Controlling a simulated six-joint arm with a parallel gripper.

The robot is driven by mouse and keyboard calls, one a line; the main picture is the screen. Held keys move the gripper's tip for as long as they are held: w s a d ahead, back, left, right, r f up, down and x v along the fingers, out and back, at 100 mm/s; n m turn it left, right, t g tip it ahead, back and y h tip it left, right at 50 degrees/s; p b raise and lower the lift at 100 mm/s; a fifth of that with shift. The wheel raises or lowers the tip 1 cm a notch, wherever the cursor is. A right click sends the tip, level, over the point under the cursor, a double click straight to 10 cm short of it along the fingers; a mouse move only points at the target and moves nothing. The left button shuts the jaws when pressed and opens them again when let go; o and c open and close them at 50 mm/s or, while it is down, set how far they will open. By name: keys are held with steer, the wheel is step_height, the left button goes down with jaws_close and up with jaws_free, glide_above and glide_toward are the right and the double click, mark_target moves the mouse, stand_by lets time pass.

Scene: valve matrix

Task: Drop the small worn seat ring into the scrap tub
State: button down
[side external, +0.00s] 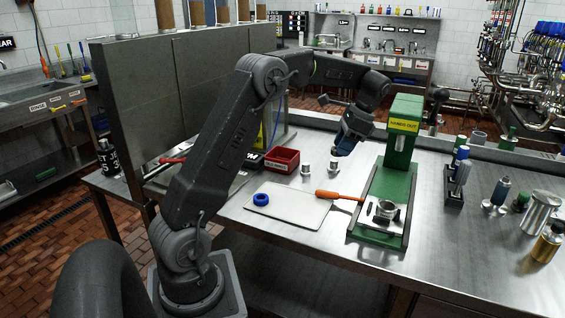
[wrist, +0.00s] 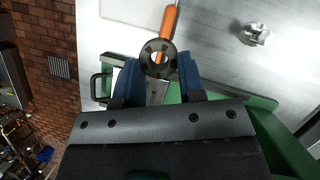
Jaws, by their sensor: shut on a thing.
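My gripper (wrist: 158,72) has blue fingers and is shut on a small dark ring, which looks like the worn seat ring (wrist: 158,58). The ring sits between the fingertips with its hole facing the wrist camera. In the side external view my gripper (side external: 345,148) is above the steel bench, just left of the green press. The ring cannot be made out there. A small red open tub (side external: 282,160), which seems to be the scrap tub, stands on the bench left of my gripper, apart from it. Its inside is mostly hidden.
A green press (side external: 399,150) marked HANDS OUT stands on the right. A white mat (side external: 290,212) holds a blue ring (side external: 261,200). An orange-handled tool (side external: 335,195) lies between mat and press. Small silver fittings (side external: 306,168) stand between the tub and my gripper. Bottles stand at the right.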

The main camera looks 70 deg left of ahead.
steer(key=s+a+m+t+y, duration=0.1)
steer(key=s+a+m, duration=0.25)
steer(key=a, duration=0.75)
steer(key=s+a+m+y, duration=0.15)
steer(key=s+a, duration=0.25)
steer(key=a, duration=0.8)
steer(key=shift+h, duration=0.45)
steer(key=shift+w+d+f, duration=0.1)
steer(key=shift+d+f, duration=0.05)
steer(key=shift+f, duration=5.15)
steer(key=c, duration=0.6)
jaws_free()
steer(key=shift+c, duration=0.2)
